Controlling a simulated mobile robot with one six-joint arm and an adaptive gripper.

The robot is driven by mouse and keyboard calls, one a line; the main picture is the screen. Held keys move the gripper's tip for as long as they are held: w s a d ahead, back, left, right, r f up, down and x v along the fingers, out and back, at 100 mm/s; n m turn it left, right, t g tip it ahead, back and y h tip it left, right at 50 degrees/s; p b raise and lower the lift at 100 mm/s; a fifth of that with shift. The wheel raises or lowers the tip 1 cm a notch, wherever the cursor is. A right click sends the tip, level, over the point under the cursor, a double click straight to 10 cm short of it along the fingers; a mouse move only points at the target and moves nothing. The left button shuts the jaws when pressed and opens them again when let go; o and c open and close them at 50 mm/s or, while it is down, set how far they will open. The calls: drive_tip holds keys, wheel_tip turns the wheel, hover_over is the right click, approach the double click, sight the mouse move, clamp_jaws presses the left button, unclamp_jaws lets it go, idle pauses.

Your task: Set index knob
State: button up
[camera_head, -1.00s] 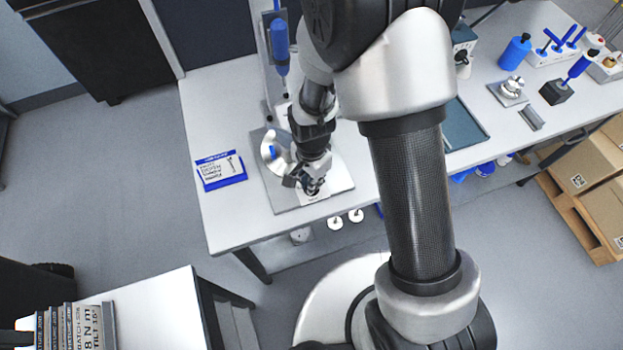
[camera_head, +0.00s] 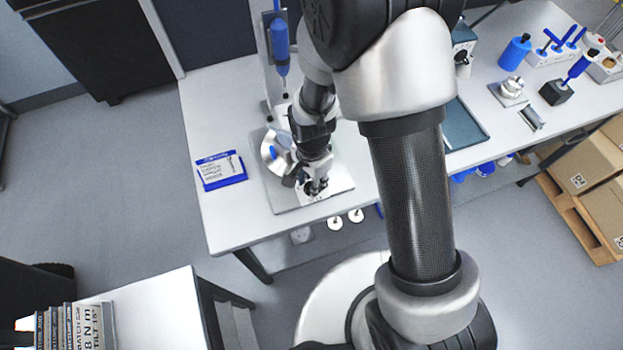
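My gripper (camera_head: 314,187) points down over the front part of a grey metal plate (camera_head: 335,172) on the white table. Its fingertips are small and dark in this view, and I cannot tell whether they are open or shut. They are close to a small white labelled piece (camera_head: 314,197) on the plate, and the gripper hides most of it. The index knob cannot be made out clearly; it may be hidden under the gripper. A round silver disc (camera_head: 268,155) with a blue part stands on the plate, left of the gripper, partly covered by it.
A blue-and-white card (camera_head: 221,171) lies left of the plate. A blue tool (camera_head: 280,50) hangs on a stand behind. A dark tray (camera_head: 462,125), a blue bottle (camera_head: 515,52) and other parts stand to the right. The table's front-left area is clear.

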drive_tip(key=shift+r, duration=0.1)
wheel_tip(320, 180, up, 12)
idle(0.5)
drive_tip(key=s+d+r+n+t, duration=0.2)
drive_tip(key=s+d+r+n, duration=0.3)
drive_tip(key=s+r, duration=0.2)
drive_tip(key=s+d+r+n+t+b, duration=0.1)
drive_tip(key=s+d+r+n, duration=0.4)
drive_tip(key=r, duration=0.5)
drive_tip(key=shift+s+d+r+t, duration=0.3)
drive_tip(key=shift+s+d+t, duration=0.45)
drive_tip(key=shift+s, duration=0.5)
drive_tip(key=shift+c, duration=0.2)
